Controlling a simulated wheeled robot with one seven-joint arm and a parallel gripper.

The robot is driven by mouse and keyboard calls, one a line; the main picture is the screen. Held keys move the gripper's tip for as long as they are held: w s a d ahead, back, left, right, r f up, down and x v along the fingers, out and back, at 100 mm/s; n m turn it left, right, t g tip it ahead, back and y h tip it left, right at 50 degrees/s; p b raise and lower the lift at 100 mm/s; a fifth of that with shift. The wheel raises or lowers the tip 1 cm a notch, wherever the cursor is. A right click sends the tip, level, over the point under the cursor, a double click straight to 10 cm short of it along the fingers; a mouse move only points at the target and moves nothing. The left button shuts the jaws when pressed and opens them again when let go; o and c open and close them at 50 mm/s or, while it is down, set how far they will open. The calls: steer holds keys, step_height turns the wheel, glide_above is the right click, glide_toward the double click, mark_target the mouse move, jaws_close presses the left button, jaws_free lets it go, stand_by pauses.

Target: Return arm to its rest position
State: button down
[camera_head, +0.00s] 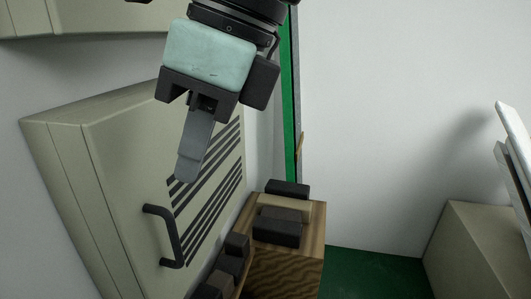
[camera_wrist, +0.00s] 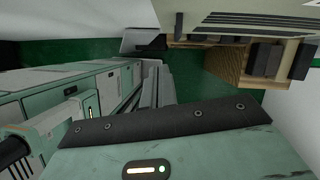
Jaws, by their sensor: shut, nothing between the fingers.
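My gripper (camera_head: 190,172) hangs from the top of the head view, with a pale teal body and a grey finger pointing down. Its fingers are together and hold nothing. It is in front of a beige cabinet (camera_head: 110,180) with dark slots and a black handle (camera_head: 165,237); I cannot tell the exact gap between them. In the wrist view the grey fingers (camera_wrist: 158,88) show beyond the dark edge of the gripper body.
A wooden stand (camera_head: 287,262) with several dark boxes (camera_head: 278,227) is at lower middle; it also shows in the wrist view (camera_wrist: 228,65). A beige block (camera_head: 470,245) is at the right. Green floor (camera_head: 365,275) lies between them.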

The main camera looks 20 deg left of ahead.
steer(key=d+f+n+t+h+b, duration=0.1)
steer(key=d+f+n+h+b, duration=0.2)
steer(key=d+f+n+b, duration=0.9)
steer(key=d+f+n, duration=0.5)
steer(key=d+f, duration=0.3)
steer(key=f, duration=0.3)
steer(key=s+d+f+n, duration=0.1)
steer(key=d+f+n, duration=0.4)
steer(key=d+f, duration=0.3)
step_height(320, 180, down, 3)
steer(key=shift+r+n, duration=0.1)
steer(key=shift+n, duration=0.2)
steer(key=shift+d, duration=0.1)
